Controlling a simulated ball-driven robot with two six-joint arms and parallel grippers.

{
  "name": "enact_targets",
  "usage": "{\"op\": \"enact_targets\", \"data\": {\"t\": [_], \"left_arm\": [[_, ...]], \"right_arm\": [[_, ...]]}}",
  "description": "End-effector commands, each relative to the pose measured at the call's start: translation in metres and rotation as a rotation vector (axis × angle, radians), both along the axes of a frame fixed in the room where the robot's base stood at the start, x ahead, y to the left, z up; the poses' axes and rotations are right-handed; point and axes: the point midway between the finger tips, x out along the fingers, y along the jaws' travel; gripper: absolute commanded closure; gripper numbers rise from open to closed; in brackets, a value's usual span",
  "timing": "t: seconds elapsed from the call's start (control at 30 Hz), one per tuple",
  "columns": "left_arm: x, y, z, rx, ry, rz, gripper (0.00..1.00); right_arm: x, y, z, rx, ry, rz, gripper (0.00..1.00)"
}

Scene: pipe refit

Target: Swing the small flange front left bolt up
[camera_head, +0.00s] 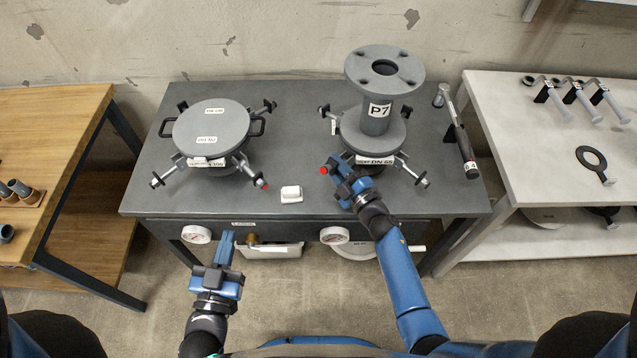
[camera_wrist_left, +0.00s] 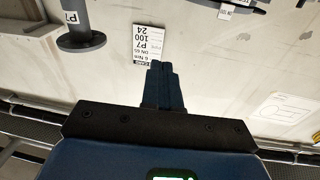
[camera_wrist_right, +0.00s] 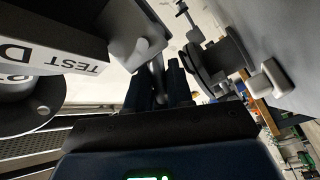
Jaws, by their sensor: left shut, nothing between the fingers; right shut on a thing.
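The small flange (camera_head: 392,137) stands on the right of the grey bench, with the upright P7 pipe (camera_head: 375,115) on it and a DN 65 label in front. Its front left bolt has a red tip (camera_head: 323,170) and points outward to the front left. My right gripper (camera_head: 338,172) is shut on this bolt near its outer end. In the right wrist view a metal rod (camera_wrist_right: 157,76) shows between the fingers, beside the labelled flange side (camera_wrist_right: 50,60). My left gripper (camera_head: 228,243) is shut and empty in front of the bench. It also shows shut in the left wrist view (camera_wrist_left: 161,75).
Other flange bolts stick out at the back left (camera_head: 324,111) and front right (camera_head: 422,181). A large covered flange (camera_head: 211,128) stands on the left, a white block (camera_head: 291,194) between them. A torque wrench (camera_head: 461,140) lies right. Gauges (camera_head: 334,235) hang along the front edge.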

Motion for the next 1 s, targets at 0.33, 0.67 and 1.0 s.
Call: {"op": "enact_targets", "data": {"t": [0.33,0.67,1.0], "left_arm": [[0.065,-0.056,-0.052,0.693,-0.225,-0.076,1.0],[0.092,-0.095,-0.084,1.341,-0.464,-0.043,1.0],[0.095,-0.118,-0.116,1.971,-0.707,0.065,1.0]], "right_arm": [[0.0,0.0,0.0,0.0,0.001,0.001,1.0],[0.0,0.0,-0.001,0.0,0.002,0.0,1.0],[0.0,0.0,-0.001,0.0,0.002,0.0,1.0]]}}
